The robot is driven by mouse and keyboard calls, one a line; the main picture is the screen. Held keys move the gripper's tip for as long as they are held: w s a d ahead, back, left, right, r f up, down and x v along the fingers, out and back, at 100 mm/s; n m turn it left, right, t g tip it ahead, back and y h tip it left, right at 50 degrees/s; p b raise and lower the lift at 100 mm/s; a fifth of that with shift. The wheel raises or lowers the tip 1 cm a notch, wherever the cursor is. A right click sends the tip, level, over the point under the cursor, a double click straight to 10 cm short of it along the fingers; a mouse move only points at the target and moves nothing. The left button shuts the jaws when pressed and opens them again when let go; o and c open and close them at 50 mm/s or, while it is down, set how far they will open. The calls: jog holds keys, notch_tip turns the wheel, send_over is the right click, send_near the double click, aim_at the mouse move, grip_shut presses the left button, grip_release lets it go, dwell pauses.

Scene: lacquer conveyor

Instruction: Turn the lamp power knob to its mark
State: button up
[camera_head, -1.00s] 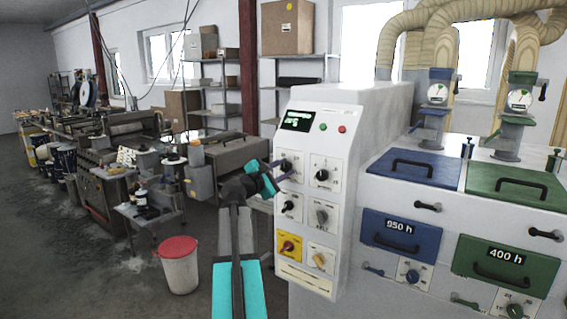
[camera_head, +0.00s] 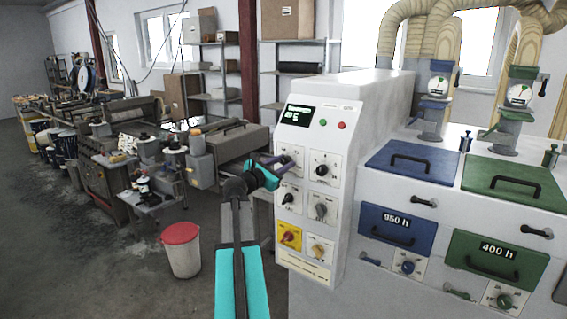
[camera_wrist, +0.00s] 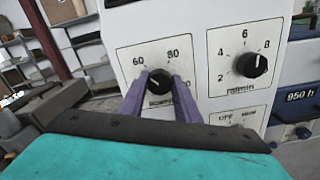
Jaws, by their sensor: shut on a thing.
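The lamp power knob appears to be the black knob (camera_wrist: 160,81) whose scale shows 60 and 80, on a white plate at the upper left of the control panel (camera_head: 309,213). My gripper (camera_wrist: 160,88) has its two purple fingers on either side of this knob and is shut on it. The fingers cover part of the scale and the label below, so I cannot read the mark or pointer clearly. In the head view my gripper (camera_head: 288,162) reaches the panel from the left and partly hides the knob.
A similar black m/min knob (camera_wrist: 252,64) sits close to the right. More knobs lie below, including a red one on a yellow plate (camera_head: 289,237). A lit display (camera_head: 297,115) is above. A red-lidded bin (camera_head: 181,250) stands on the floor at the left.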

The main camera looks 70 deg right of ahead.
jog(key=shift+f, duration=0.15)
jog(key=o, duration=1)
jog(key=shift+o, duration=0.2)
jog(key=b+v, duration=0.4)
jog(key=v, duration=0.9)
jog(key=shift+a, duration=0.4)
